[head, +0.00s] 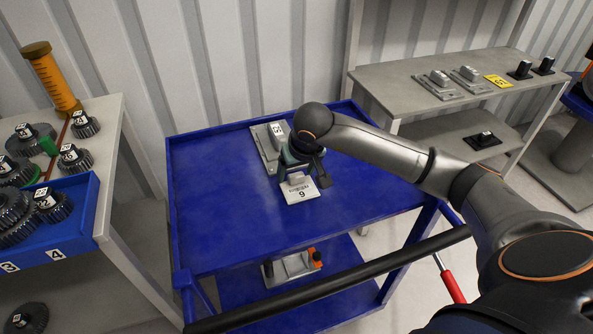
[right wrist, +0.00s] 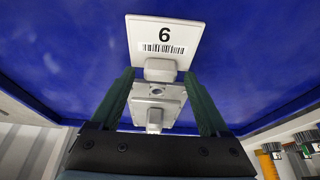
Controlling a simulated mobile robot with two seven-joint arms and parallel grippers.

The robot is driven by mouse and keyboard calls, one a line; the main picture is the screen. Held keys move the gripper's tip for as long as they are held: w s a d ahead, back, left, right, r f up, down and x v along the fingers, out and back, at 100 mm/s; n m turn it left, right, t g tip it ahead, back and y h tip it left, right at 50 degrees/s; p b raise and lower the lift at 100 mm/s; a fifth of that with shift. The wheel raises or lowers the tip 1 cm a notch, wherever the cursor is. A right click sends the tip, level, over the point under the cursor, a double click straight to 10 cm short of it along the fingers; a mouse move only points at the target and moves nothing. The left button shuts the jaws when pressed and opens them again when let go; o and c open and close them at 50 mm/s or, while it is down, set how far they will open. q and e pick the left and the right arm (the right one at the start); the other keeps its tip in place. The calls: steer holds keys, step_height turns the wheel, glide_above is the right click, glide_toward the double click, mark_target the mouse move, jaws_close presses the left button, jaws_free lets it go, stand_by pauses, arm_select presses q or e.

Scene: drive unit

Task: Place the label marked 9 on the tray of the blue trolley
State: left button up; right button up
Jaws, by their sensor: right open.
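A white label plate (head: 300,189) with a grey grip block and a barcode lies flat on the blue trolley's tray (head: 220,220). In the right wrist view the plate (right wrist: 165,35) reads 6 with the barcode below the digit; the head view shows it turned the other way, with the barcode above. My right gripper (head: 306,177) is over the plate. In the right wrist view its open fingers (right wrist: 159,72) stand on either side of the grip block, with gaps visible. My left gripper is not in view.
A grey part (head: 265,148) with a white tag sits behind the plate on the tray. A black handle bar (head: 340,284) crosses the trolley's front. Gears and a blue bin (head: 75,235) are at left. A grey shelf (head: 420,70) at right holds parts and a yellow label (head: 497,81).

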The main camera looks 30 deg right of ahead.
mark_target(303, 195)
steer(key=v, duration=1.2)
steer(key=shift+s+a, duration=0.1)
steer(key=shift+a, duration=0.05)
